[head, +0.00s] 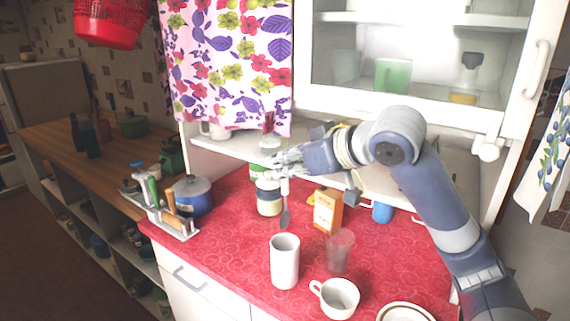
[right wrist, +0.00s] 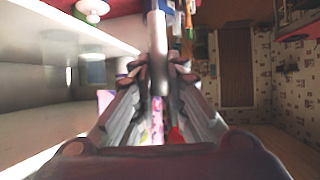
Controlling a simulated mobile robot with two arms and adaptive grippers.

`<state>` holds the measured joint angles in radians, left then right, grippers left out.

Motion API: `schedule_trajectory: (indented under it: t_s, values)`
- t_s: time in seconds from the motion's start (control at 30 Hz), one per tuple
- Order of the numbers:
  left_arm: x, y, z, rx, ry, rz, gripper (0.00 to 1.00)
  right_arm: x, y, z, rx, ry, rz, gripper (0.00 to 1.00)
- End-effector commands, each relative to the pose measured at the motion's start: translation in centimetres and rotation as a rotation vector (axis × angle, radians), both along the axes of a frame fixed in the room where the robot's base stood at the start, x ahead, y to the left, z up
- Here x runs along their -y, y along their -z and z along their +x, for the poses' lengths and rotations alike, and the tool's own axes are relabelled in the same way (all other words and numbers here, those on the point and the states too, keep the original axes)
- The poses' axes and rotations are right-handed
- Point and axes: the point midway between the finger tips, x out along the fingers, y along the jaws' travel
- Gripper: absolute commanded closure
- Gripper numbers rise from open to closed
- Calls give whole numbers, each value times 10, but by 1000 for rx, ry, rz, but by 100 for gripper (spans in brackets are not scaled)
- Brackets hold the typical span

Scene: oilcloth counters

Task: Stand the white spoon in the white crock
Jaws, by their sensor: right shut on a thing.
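My right gripper (head: 284,162) reaches in from the right above the counter and is shut on the spoon (head: 285,216). The spoon hangs below the fingers, bowl end down; its handle looks white and its bowl grey in this light. In the right wrist view the spoon (right wrist: 158,55) stands out between the two fingertips (right wrist: 160,72). The white crock (head: 285,262), a tall upright cylinder, stands on the red counter nearer to me, below the spoon in the picture and apart from it. My left gripper is not in view.
A clear tumbler (head: 340,250), a white cup (head: 335,297) and a plate (head: 405,313) stand right of the crock. An orange box (head: 327,211) and jars (head: 268,200) stand behind. A utensil rack (head: 172,224) and blue pot (head: 192,196) are left. Red counter (head: 232,238) left of the crock is clear.

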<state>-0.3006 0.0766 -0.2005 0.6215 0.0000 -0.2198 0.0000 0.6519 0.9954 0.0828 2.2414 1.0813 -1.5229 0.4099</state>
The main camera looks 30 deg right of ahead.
Motion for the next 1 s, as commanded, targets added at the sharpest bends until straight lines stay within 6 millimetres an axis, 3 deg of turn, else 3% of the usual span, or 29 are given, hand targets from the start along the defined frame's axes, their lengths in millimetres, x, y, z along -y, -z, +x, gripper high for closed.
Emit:
schedule_trajectory:
  t_s: [0.23, 1.0]
  values:
    - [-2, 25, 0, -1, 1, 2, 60, 0, 23, 0, 1, 0, 0, 100]
    - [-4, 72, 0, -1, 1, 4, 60, 0, 84, 0, 0, 1, 0, 100]
